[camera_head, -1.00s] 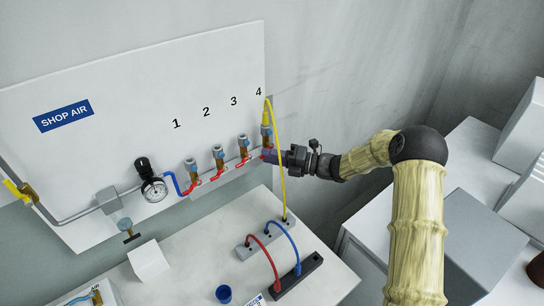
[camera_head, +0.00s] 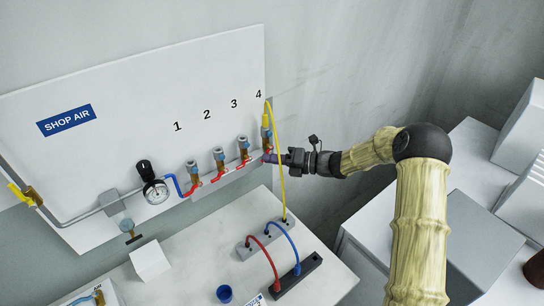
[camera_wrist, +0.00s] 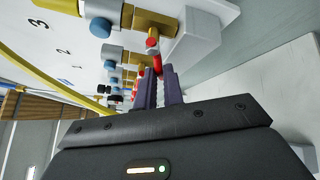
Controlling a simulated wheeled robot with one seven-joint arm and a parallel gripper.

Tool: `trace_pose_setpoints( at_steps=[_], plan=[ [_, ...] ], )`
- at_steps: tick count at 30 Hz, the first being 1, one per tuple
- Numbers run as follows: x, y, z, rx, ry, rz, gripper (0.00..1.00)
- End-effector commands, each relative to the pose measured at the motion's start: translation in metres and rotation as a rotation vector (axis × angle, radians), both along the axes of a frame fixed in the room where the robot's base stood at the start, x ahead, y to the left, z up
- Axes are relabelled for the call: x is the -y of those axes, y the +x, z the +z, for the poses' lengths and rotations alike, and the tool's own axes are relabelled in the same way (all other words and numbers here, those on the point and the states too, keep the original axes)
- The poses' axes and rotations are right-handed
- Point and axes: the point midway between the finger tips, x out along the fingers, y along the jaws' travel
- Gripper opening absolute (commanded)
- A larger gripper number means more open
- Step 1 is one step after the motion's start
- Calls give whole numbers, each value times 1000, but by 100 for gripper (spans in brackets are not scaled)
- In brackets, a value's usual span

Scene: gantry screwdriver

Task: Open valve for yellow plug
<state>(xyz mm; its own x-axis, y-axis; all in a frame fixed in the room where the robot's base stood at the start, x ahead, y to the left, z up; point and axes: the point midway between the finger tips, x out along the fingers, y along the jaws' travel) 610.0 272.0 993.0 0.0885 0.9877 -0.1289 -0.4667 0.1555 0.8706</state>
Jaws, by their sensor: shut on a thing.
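The yellow plug (camera_head: 266,121) sits upright in the port under number 4, with its yellow hose hanging down to a grey block. Below the plug is valve 4 (camera_head: 267,141), a brass fitting with a red handle. My gripper (camera_head: 271,157) reaches in from the right at this valve. In the wrist view my gripper's purple fingers (camera_wrist: 162,88) are shut on the red handle (camera_wrist: 157,64). The brass body of valve 4 (camera_wrist: 154,21) shows just beyond. The fingers partly hide the handle.
Three similar valves with red handles, such as valve 3 (camera_head: 243,148), stand in a row to the left. A pressure gauge (camera_head: 156,191) is farther left. A grey block (camera_head: 253,245) with red and blue hoses and a blue cup (camera_head: 224,293) are on the table below.

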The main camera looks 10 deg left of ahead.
Motion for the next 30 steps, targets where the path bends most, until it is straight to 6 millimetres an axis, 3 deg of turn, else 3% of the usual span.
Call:
trace_pose_setpoints(
  at_steps=[30],
  plan=[
    [12, 13, -13, 695, -615, 1, 0]
  ],
)
